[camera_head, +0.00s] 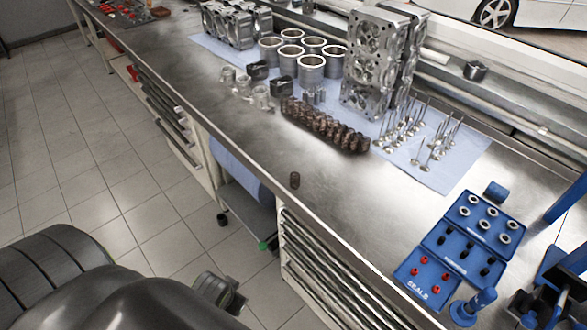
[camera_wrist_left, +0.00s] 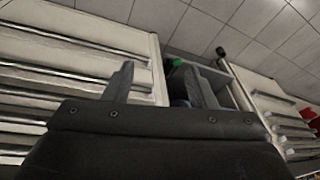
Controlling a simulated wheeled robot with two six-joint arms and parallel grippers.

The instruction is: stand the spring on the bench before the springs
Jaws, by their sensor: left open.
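In the head view my dark left arm fills the bottom left. My right gripper does not show.
Cylinder liners (camera_head: 311,70), cylinder head (camera_head: 370,62) and valves (camera_head: 432,140) stand behind the springs on a blue cloth (camera_head: 455,172). Blue seal trays (camera_head: 425,276) lie at the right. Drawers (camera_head: 310,270) are below.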

